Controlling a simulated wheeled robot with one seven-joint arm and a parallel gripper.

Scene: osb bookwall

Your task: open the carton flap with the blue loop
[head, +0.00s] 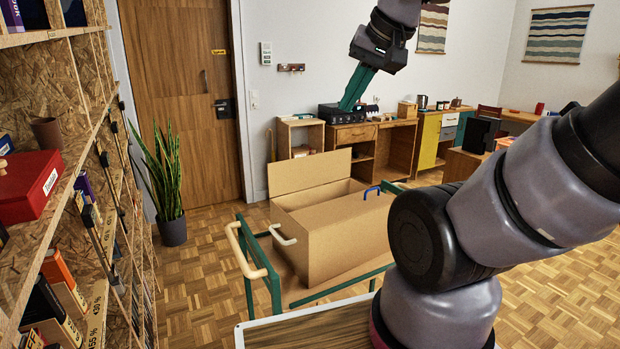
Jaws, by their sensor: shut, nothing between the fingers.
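The brown cardboard carton (330,250) stands on a green-framed cart (277,288) in the head view. One flap (309,172) stands raised at its far side, with a gap into the carton beside it. A flat panel (335,218) covers the near part of the top. The blue loop (372,190) stands up at that panel's far right end. A white loop (283,236) sticks out at the carton's left side. My gripper (347,106), with teal fingers, is shut and empty, above and apart from the carton in the picture. My arm hides some of the right side.
A bookshelf wall (45,190) runs along the left. A potted plant (168,185) stands by the wooden door (185,90). The cart has a cream handle (242,250) at left. Desks (352,135) line the back wall. Parquet floor (205,275) is clear left of the cart.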

